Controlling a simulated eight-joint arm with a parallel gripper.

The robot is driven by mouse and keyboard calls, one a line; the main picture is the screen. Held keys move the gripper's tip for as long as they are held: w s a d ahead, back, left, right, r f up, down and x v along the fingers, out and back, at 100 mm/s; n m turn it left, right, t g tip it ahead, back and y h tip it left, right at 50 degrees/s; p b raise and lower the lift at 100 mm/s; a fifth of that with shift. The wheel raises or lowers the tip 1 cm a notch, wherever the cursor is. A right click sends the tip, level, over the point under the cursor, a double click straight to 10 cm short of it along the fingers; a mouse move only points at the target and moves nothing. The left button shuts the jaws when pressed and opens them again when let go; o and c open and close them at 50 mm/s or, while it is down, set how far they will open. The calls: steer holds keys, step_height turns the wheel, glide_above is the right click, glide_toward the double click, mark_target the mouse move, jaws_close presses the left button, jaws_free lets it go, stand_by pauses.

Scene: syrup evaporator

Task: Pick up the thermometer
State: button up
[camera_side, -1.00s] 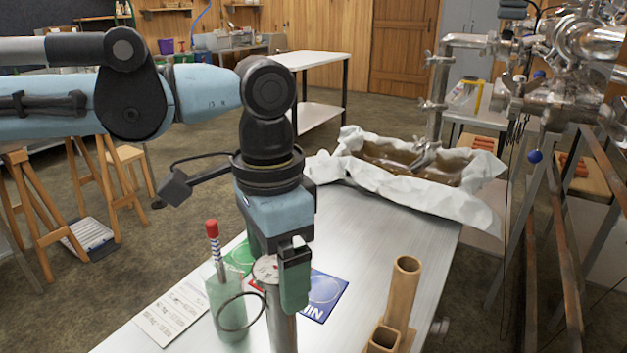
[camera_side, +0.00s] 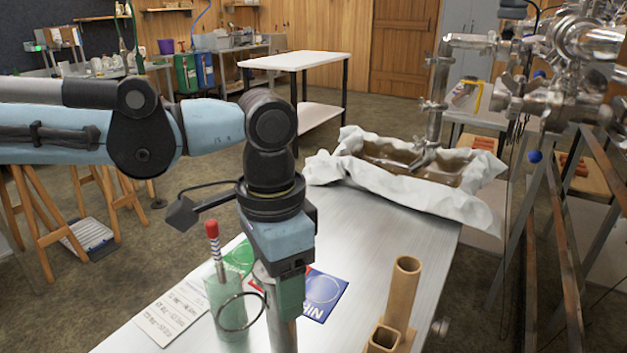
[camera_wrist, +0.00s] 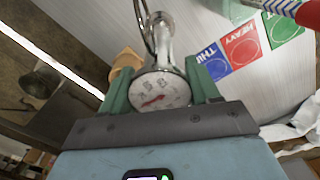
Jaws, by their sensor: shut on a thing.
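The thermometer (camera_wrist: 160,92) has a round white dial with a red needle and faces up into the wrist view, between my two green fingers. My gripper (camera_wrist: 158,70) is shut on it. In the side view my gripper (camera_side: 288,292) is at the top of an upright metal cylinder (camera_side: 283,335), and the dial is hidden behind it. The cylinder also shows beyond the dial in the wrist view (camera_wrist: 160,40). I cannot tell whether the thermometer is lifted clear.
A greenish cup (camera_side: 226,300) with a ring handle, holding a red-tipped striped stick (camera_side: 213,240), stands close left. Wooden tubes (camera_side: 402,295) stand right. Coloured cards (camera_side: 325,293) and a printed sheet (camera_side: 172,312) lie flat. A cloth-lined pan (camera_side: 400,190) is at the back.

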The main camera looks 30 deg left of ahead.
step_height(320, 180, up, 18)
steer(key=w+a+f+n, duration=0.3)
steer(key=a+f, duration=0.3)
steer(key=a, duration=0.1)
steer(key=w+a+f+n, duration=0.3)
steer(key=w+a+f, duration=0.1)
steer(key=a+f, duration=0.3)
steer(key=shift+w+a+f, duration=0.3)
